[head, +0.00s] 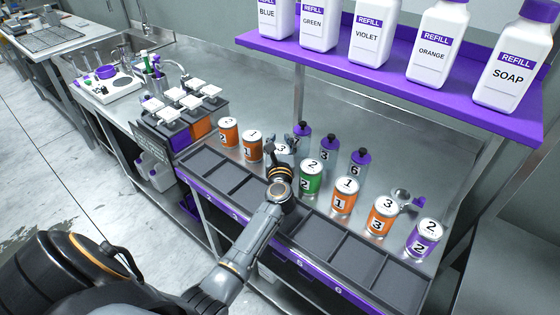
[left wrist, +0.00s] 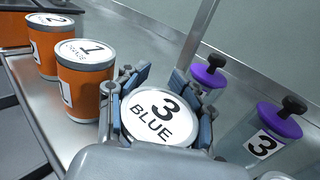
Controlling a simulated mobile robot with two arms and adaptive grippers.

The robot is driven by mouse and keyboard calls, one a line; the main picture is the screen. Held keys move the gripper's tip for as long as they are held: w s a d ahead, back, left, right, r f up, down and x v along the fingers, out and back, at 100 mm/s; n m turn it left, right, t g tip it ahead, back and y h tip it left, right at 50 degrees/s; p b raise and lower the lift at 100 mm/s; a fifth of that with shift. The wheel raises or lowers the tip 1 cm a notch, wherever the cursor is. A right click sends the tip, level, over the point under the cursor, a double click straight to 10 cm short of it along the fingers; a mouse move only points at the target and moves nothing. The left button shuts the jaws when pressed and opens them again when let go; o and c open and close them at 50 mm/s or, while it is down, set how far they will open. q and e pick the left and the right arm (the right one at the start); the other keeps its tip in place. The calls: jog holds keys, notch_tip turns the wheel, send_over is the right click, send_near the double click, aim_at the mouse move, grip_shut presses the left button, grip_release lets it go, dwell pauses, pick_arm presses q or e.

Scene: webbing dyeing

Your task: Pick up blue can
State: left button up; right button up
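The blue can has a white lid marked 3 BLUE and shows in the left wrist view (left wrist: 160,116). In the head view its lid (head: 281,148) shows just behind my left gripper (head: 282,160), and its body is mostly hidden. The can stands in the row of cans on the steel counter. In the left wrist view the left gripper's fingers (left wrist: 166,88) lie on either side of the can, close to its wall. I cannot tell whether they press on it. My right gripper is not in view.
Orange cans (head: 252,146) stand left of the blue can, a green can (head: 311,178) right of it. Purple-capped bottles (head: 325,146) stand close behind. More orange cans (head: 345,195) and a purple can (head: 424,238) stand farther right. A purple shelf (head: 400,66) with refill bottles overhangs the counter.

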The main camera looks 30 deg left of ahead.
pick_arm(q)
jog(key=shift+r, duration=0.1)
grip_shut()
jog(key=s+r+p, duration=0.1)
jog(key=r, duration=0.2)
jog(key=s+d+r+p, duration=0.1)
jog(key=s+r, duration=0.1)
jog(key=r, duration=0.1)
jog(key=s+r+p, duration=0.1)
jog(key=s+r, duration=0.1)
jog(key=r, duration=0.1)
jog(key=shift+d+r+p, duration=0.25)
jog(key=shift+r+p, duration=0.05)
jog(key=shift+p, duration=0.05)
jog(key=s+d+r, duration=0.2)
jog(key=s+r, duration=0.1)
jog(key=s, duration=0.5)
jog(key=shift+s+d+b, duration=0.25)
jog(key=shift+b, duration=0.15)
jog(key=shift+r, duration=0.1)
jog(key=o, duration=1.6)
grip_release()
